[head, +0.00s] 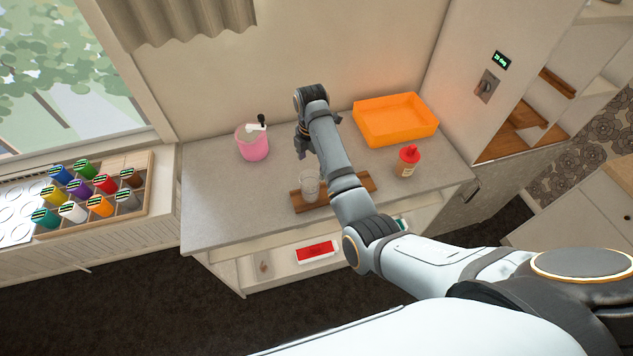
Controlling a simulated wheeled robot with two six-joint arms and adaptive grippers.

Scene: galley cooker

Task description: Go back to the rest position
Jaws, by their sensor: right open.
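My right arm comes in from the lower right and reaches over the grey counter (225,215). My right gripper (303,154) is open and empty above the back middle of the counter, partly hidden by its own arm. A clear glass (309,186) stands upright on a brown wooden board (299,201), in front of the gripper and apart from it. The forearm hides the middle of the board. My left gripper does not show in the head view.
A pink container (252,146) with a white-and-black item stands left of the gripper. An orange tray (396,118) and a red bottle (407,161) stand to the right. A red-filled tray (317,252) sits on the shelf below. Colored cups fill a wooden rack (150,185) at left.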

